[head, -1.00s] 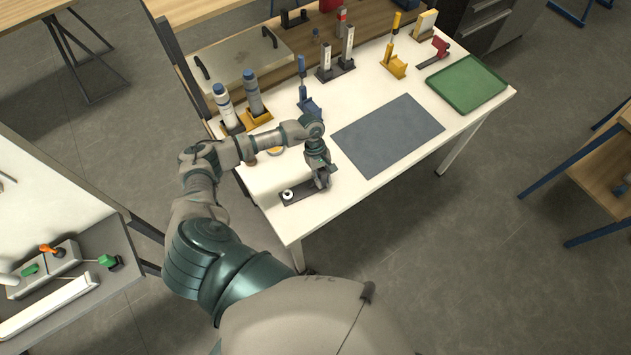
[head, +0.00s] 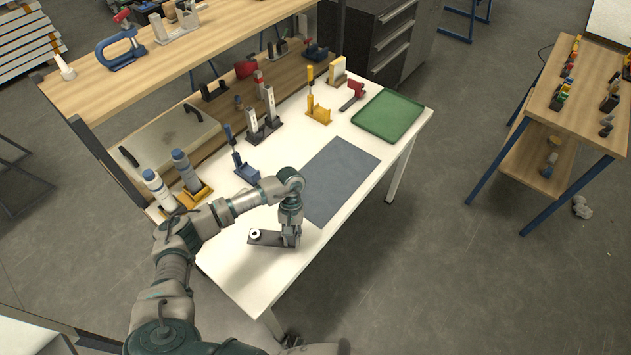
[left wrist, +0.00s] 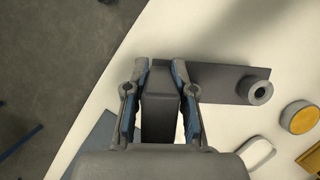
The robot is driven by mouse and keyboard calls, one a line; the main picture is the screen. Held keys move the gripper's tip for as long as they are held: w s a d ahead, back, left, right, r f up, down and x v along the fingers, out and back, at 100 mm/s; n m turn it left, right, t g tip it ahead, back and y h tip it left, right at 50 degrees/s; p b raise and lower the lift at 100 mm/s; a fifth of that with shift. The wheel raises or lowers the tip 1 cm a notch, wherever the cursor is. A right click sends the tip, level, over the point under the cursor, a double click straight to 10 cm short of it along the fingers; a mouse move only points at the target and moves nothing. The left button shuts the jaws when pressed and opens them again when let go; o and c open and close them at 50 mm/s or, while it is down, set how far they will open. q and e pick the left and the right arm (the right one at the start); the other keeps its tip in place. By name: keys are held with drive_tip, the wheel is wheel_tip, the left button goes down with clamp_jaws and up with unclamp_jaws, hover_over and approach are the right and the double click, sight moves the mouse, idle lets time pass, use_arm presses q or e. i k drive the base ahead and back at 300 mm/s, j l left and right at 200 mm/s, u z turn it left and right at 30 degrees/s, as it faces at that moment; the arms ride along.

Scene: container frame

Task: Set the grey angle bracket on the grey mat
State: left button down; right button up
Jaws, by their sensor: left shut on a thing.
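The grey angle bracket (left wrist: 158,112) is a dark grey block between my left gripper's fingers in the left wrist view. My left gripper (head: 290,238) is shut on it, pointing down at the near part of the white table; its fingers (left wrist: 160,100) lie on both sides. A dark flat plate (head: 266,239) with a pale ring on it extends from the grip; it also shows in the left wrist view (left wrist: 215,80). I cannot tell whether plate and bracket are joined. The grey mat (head: 340,180) lies flat and bare, beyond and right of the gripper. My right gripper is out of view.
A green tray (head: 388,116) lies at the table's far right end. A blue tool in a holder (head: 243,168), bottles (head: 160,188) and a yellow stand (head: 318,112) line the back. A wooden shelf (head: 180,55) overhangs behind. The table's front strip is clear.

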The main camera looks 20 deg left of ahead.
sight(334, 179)
drive_tip(key=i+l, duration=0.4)
drive_tip(key=i, duration=0.2)
drive_tip(key=i+l, duration=0.35)
drive_tip(key=i, duration=0.2)
drive_tip(key=i+l, duration=0.4)
drive_tip(key=i, duration=0.2)
drive_tip(key=i+l+u, duration=0.25)
drive_tip(key=i+u, duration=0.15)
drive_tip(key=u, duration=0.8)
drive_tip(key=k+l, duration=0.05)
